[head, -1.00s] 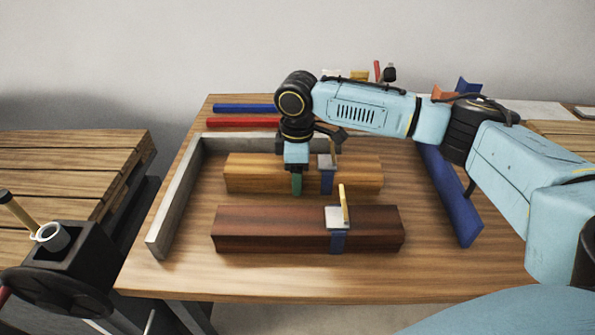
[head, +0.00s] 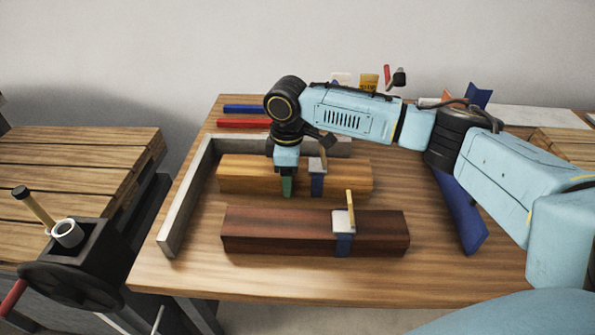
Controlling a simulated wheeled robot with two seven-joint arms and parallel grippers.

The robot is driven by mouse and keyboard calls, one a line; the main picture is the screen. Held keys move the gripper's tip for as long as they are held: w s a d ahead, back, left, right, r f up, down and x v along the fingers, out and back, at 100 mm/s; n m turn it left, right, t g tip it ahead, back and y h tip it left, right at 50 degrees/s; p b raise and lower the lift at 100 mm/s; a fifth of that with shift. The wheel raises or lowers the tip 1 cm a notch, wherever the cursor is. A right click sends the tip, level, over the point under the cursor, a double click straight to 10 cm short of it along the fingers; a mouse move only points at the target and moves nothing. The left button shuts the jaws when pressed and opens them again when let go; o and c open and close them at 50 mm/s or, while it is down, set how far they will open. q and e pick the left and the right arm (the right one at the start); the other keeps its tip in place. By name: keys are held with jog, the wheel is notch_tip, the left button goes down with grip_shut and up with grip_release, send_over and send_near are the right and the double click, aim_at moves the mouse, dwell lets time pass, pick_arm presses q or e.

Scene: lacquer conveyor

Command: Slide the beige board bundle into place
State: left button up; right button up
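The beige board bundle (head: 240,176), a light tan block with a blue strap (head: 317,184), lies lengthwise near the back of the wooden table. Its left end is a small gap from the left arm of the grey L-shaped fence (head: 188,200). The fence's back arm runs behind it; whether they touch cannot be told. My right gripper (head: 287,187) points down at the bundle, left of the strap, with a green fingertip against or just before its front face. The other finger is hidden, so its opening cannot be told. My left gripper is out of view.
A dark red-brown bundle (head: 275,235) with a blue strap lies in front, with bare table between. A blue board (head: 462,215) lies at right. Red (head: 243,123) and blue (head: 245,109) bars lie behind the fence. A black stand (head: 80,265) is at lower left.

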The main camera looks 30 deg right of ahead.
aim_at(268, 166)
jog(key=shift+w+a+r, duration=0.15)
jog(key=shift+w+a, duration=0.4)
jog(key=shift+a, duration=0.35)
jog(key=shift+w+a+p, duration=0.25)
jog(key=shift+w+a, duration=0.1)
jog(key=shift+a, duration=0.2)
jog(key=shift+w+a+p, duration=0.2)
jog(key=shift+w+a, duration=0.15)
jog(key=shift+a, duration=0.2)
jog(key=o, duration=1.8)
jog(key=shift+s+f, duration=0.1)
jog(key=shift+f, duration=0.1)
